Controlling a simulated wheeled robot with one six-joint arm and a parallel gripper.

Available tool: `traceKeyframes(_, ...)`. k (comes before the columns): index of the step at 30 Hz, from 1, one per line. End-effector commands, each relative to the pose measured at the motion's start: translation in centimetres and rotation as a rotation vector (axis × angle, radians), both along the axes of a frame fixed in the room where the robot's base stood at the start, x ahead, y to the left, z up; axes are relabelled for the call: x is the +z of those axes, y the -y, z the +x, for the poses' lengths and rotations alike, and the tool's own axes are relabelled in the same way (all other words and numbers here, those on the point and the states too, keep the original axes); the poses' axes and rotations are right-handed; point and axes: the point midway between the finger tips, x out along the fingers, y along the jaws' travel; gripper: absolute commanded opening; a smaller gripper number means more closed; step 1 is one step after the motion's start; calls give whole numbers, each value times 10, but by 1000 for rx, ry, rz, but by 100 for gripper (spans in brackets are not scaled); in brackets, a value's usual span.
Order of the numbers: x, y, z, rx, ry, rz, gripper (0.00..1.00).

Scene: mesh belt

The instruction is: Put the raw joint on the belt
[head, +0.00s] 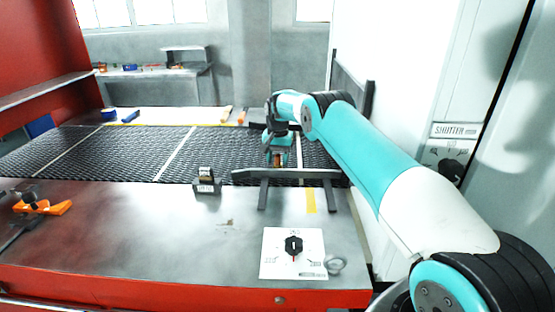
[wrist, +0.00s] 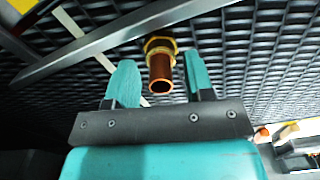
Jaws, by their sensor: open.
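The raw joint, a copper tube with a brass nut (wrist: 160,72), is at the mesh belt (wrist: 75,115) between my gripper's fingers in the wrist view. The fingers of my gripper (wrist: 161,70) are apart, with a gap visible on both sides of the joint. In the head view, my gripper (head: 278,157) is low over the right part of the dark belt (head: 110,145), behind a grey rail. A small copper-coloured bit of the joint shows there. The joint's contact with the mesh is hard to make out.
The grey rail (head: 300,174) on legs stands close in front of my gripper. A small metal block (head: 207,182) sits at the belt's front edge. A dial panel (head: 293,253) and an orange clamp (head: 42,207) are on the front ledge. The belt's left and middle are clear.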

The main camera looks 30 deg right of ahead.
Motion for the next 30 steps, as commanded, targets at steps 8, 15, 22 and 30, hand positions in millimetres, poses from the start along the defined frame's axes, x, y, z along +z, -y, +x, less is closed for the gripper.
traceKeyframes(8, 57, 0, 1, 0, 8, -2, 48)
traceKeyframes(15, 101, 0, 1, 0, 5, -1, 48)
traceKeyframes(22, 116, 0, 0, 2, 4, -1, 48)
traceKeyframes(30, 167, -64, -20, 236, 33, 9, 48)
